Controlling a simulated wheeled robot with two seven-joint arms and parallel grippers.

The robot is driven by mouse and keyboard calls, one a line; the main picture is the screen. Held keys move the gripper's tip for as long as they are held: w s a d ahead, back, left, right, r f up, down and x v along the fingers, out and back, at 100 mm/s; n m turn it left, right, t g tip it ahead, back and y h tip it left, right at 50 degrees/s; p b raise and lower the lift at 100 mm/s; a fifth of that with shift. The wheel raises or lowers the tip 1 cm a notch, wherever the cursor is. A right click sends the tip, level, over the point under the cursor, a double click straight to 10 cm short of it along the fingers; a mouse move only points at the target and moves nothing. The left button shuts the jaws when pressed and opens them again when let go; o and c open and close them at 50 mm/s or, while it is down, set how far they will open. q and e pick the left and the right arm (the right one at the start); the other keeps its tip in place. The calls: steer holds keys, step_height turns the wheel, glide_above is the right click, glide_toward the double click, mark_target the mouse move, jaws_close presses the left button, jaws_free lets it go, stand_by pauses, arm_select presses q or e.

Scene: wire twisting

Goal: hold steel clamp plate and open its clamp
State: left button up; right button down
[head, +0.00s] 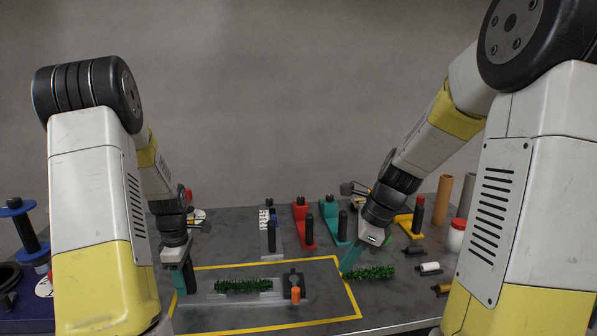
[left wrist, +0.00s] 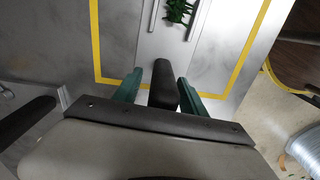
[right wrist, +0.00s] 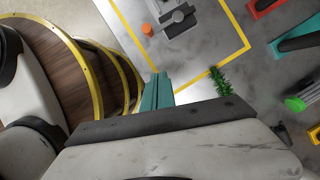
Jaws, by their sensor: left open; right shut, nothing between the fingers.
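The steel clamp plate (head: 215,297) lies flat inside the yellow tape rectangle, with a green bristly piece (head: 243,286) on it. Its clamp (head: 294,278), with an orange knob (head: 295,292), is at the right end. The clamp (right wrist: 180,18) and knob (right wrist: 147,29) also show in the right wrist view. My left gripper (head: 187,284) is low at the plate's left end. In the left wrist view its open green fingers stand either side of a black handle (left wrist: 163,86); contact cannot be told. My right gripper (head: 346,264) is shut and empty, right of the clamp and apart from it.
A second green bristly piece (head: 376,272) lies beside the right gripper, outside the tape. Grey, red (head: 303,228) and teal (head: 336,226) stands are behind. A red-lidded jar (head: 456,236) and small cylinders are at right, blue spools (head: 17,209) at left.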

arm_select(q)
step_height(320, 180, up, 12)
steer(key=shift+f, duration=0.1)
steer(key=s+d+r+m+t+h, duration=0.1)
steer(key=s+d+r+m+t, duration=0.2)
steer(key=s+d+r+m, duration=0.4)
steer(key=s+d+r+m+t+h, duration=0.1)
steer(key=s+d+r+m+t, duration=0.2)
steer(key=s+d+r+m, duration=0.4)
steer(key=s+d+m, duration=0.3)
steer(key=s+m, duration=0.2)
steer(key=shift+s+r+m, duration=0.3)
steer(key=shift+s+r, duration=0.05)
steer(key=shift+s, duration=0.05)
arm_select(e)
steer(key=s+d+r+n+t+h, duration=0.2)
steer(key=s+r+n+t, duration=0.3)
steer(key=s+r+n, duration=0.8)
steer(key=r+n, duration=0.1)
steer(key=n, duration=0.7)
steer(key=shift+d+r, duration=0.2)
steer(key=shift+d, duration=0.2)
